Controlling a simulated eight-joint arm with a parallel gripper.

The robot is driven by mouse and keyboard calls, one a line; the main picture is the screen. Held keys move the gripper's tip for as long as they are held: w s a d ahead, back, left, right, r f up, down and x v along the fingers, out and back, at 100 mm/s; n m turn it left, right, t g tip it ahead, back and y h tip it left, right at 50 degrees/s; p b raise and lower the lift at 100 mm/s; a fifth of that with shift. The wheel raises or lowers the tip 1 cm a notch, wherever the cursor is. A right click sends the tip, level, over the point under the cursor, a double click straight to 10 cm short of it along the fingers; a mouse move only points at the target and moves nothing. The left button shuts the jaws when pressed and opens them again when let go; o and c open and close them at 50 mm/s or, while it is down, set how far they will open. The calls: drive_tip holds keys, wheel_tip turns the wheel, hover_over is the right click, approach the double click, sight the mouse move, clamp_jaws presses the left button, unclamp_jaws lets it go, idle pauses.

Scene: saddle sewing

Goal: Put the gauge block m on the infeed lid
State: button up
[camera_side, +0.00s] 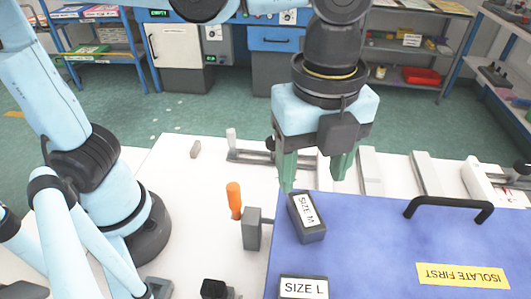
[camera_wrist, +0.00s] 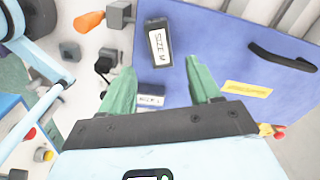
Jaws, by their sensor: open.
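The gauge block m (camera_side: 307,217) is a dark grey block with a white "SIZE M" label. It lies flat, slightly turned, on the blue infeed lid (camera_side: 380,250) by the lid's far-left corner. In the wrist view the block (camera_wrist: 165,62) shows against the blue lid (camera_wrist: 213,60), just ahead of the fingers. My gripper (camera_side: 313,184) has two green fingers, spread apart with nothing between them. In the side view it hangs just behind and above the block. The fingers also show in the wrist view (camera_wrist: 160,70), apart from the block.
A "SIZE L" block (camera_side: 303,281) lies near the lid's left edge. The lid bears a black handle (camera_side: 449,207) and a yellow "ISOLATE FIRST" label (camera_side: 462,275). Left of the lid stand an orange-handled tool (camera_side: 234,200) and a grey block (camera_side: 252,229).

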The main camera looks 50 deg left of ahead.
drive_tip(key=w+a+f+n+t, duration=0.2)
drive_tip(key=a+n, duration=0.5)
drive_tip(key=w+a+f+n+t, duration=0.1)
drive_tip(key=a+f+n+t, duration=0.1)
drive_tip(key=a+n, duration=0.6)
drive_tip(key=w+a+f+n+t, duration=0.2)
drive_tip(key=a+n+t, duration=0.1)
drive_tip(key=a+n, duration=0.4)
drive_tip(key=shift+w+a+f, duration=0.3)
drive_tip(key=shift+w+f, duration=0.05)
